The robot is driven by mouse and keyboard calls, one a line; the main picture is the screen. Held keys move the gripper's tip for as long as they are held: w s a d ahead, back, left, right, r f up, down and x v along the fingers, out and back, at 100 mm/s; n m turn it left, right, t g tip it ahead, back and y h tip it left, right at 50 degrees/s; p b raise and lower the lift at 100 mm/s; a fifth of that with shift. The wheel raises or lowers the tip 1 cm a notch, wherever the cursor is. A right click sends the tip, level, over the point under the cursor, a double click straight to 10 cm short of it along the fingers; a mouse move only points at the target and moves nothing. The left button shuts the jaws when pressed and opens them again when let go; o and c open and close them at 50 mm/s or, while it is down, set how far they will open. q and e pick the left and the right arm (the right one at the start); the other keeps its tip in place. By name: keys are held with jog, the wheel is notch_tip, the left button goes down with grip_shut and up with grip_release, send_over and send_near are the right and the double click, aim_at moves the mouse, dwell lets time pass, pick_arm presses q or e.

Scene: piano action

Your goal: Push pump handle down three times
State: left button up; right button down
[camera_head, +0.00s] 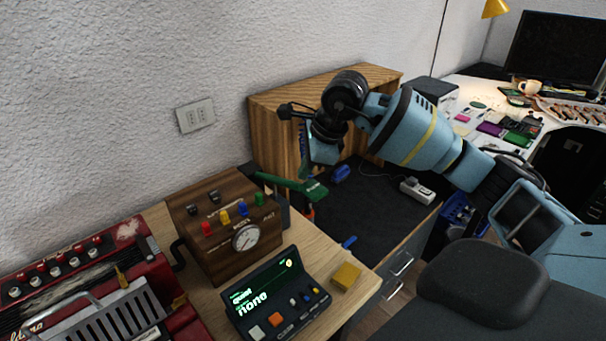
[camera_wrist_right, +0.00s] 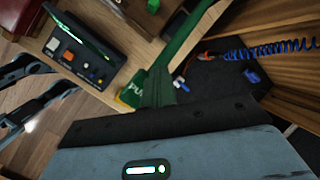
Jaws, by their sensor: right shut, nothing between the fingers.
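The pump handle is a green lever (camera_head: 292,186) with white lettering on its wider end. It reaches out over the dark mat, to the right of the wooden box. My right gripper (camera_head: 322,152) points down above the lettered end of the lever. It is shut and empty. Its fingers are largely hidden by the wrist in the head view, and I cannot tell whether they touch the lever. My left gripper does not show in the head view.
A wooden box (camera_head: 222,237) with a gauge and coloured knobs stands left of the lever. A small console (camera_head: 275,297) reading "none" and a yellow block (camera_head: 346,277) lie in front. A wooden cabinet (camera_head: 272,125) stands behind.

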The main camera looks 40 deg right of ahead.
aim_at(312, 184)
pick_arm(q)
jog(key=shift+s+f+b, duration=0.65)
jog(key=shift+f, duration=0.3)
pick_arm(e)
jog(key=shift+s+f, duration=0.3)
jog(key=shift+f, duration=0.35)
jog(key=shift+s+f, duration=0.25)
jog(key=shift+f, duration=0.4)
jog(key=shift+s+f, duration=0.3)
jog(key=shift+f, duration=0.35)
dwell(1.5)
jog(key=shift+w+r+p, duration=0.4)
jog(key=shift+r+p, duration=0.05)
jog(key=shift+r, duration=0.65)
jog(key=shift+w+r+p, duration=0.45)
jog(key=shift+r, duration=0.6)
jog(key=shift+w+r+p, duration=0.4)
jog(key=shift+r+p, duration=0.05)
jog(key=shift+r, duration=0.65)
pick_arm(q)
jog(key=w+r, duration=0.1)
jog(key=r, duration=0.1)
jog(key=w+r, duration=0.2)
pick_arm(e)
jog(key=shift+w, duration=0.1)
